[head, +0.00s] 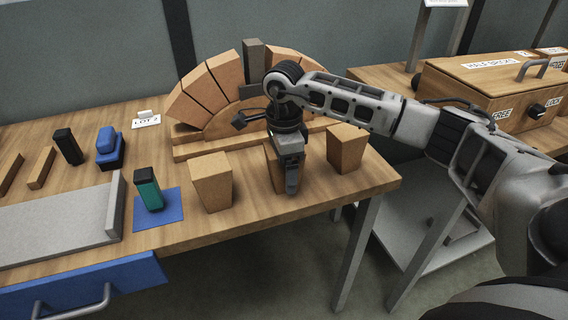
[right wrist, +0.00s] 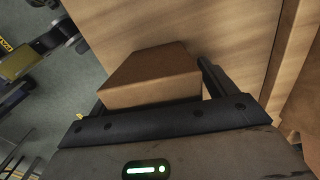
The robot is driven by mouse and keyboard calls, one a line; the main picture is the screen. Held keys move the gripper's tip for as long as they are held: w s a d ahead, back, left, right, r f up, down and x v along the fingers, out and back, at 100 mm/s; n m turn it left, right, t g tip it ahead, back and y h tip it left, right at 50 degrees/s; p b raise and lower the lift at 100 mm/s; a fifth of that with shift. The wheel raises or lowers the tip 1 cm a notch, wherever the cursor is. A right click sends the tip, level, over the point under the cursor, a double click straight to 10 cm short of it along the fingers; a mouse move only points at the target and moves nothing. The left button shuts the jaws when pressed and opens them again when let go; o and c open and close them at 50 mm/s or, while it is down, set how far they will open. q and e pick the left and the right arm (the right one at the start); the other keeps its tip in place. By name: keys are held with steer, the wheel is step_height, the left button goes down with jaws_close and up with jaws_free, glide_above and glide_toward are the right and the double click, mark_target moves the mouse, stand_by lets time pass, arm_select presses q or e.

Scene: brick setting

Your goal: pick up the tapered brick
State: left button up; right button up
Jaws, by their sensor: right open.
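Three loose tan tapered bricks stand on the wooden table in the head view: a left one (head: 211,182), a middle one (head: 271,176) and a right one (head: 346,149). My right gripper (head: 291,186) points down at the middle brick and hides much of it. In the right wrist view a tan brick (right wrist: 150,78) lies between the open fingers of my right gripper (right wrist: 155,95). Whether the fingers touch it, I cannot tell. My left gripper is not in view.
A brick arch (head: 207,88) with a grey keystone (head: 255,65) stands behind. The table's front edge is close to the bricks. A wooden box (head: 490,90) stands on the right table.

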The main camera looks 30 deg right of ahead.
steer(key=c, duration=1.2)
steer(key=shift+c, duration=0.2)
steer(key=shift+r, duration=0.15)
